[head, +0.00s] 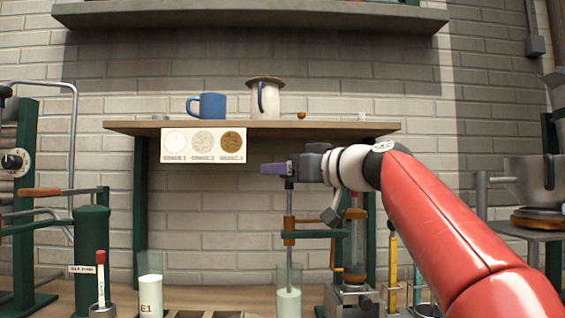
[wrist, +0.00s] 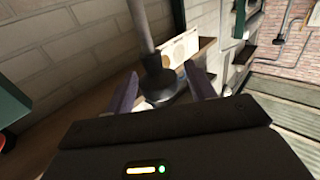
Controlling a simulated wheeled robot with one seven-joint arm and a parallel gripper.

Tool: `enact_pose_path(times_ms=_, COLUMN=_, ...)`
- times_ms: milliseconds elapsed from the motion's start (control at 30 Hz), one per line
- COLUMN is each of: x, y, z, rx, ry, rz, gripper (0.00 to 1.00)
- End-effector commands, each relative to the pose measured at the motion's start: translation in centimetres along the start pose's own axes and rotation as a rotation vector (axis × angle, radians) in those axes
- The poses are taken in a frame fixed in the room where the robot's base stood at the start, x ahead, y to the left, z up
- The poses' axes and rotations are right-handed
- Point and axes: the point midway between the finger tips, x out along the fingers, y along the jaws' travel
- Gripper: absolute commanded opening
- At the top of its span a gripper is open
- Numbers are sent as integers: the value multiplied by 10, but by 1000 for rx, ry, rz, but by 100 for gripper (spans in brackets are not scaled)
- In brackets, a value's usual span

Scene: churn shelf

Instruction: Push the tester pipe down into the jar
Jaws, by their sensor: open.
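The tester pipe (head: 289,203) is a thin upright metal rod with a dark cap at its top. Its lower part passes an orange-handled bracket (head: 289,238) and reaches down to the glass jar (head: 289,300), which holds pale liquid. The pipe's bottom end is hard to make out. In the wrist view, my gripper (wrist: 160,91) is open, with a finger on each side of a dark flared piece on a metal rod (wrist: 143,28). Contact cannot be told.
A glass marked E1 (head: 150,295) and a green cylinder (head: 92,255) stand to the left. A wooden shelf (head: 330,127) behind holds a blue mug (head: 208,106) and a white jug (head: 266,98). A burner-like apparatus (head: 355,240) stands close right of the jar.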

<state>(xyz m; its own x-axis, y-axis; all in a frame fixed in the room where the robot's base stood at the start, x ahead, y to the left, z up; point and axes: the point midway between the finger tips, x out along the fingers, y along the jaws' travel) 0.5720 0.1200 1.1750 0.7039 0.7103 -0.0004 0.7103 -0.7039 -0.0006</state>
Motion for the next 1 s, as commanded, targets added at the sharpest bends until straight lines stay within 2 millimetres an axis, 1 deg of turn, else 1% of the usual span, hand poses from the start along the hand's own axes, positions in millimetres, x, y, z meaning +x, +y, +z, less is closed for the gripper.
enact_pose_path(times_ms=33, x=5, y=0, z=-2, rx=0, ry=0, rz=-1, gripper=55)
enact_pose_path(times_ms=100, x=8, y=0, z=-1, rx=-1, ry=0, rz=0, gripper=55)
enact_pose_path(times_ms=367, x=10, y=0, z=0, rx=-1, ry=0, rz=1, gripper=55)
enact_pose_path(times_ms=467, x=10, y=0, z=0, rx=-1, ry=0, rz=1, gripper=44)
enact_pose_path(times_ms=800, x=10, y=0, z=0, rx=-1, ry=0, rz=1, gripper=0)
enact_pose_path(times_ms=933, x=10, y=0, z=1, rx=-1, ry=0, rz=1, gripper=0)
enact_pose_path(times_ms=1000, x=10, y=0, z=4, rx=-1, ry=0, rz=1, gripper=0)
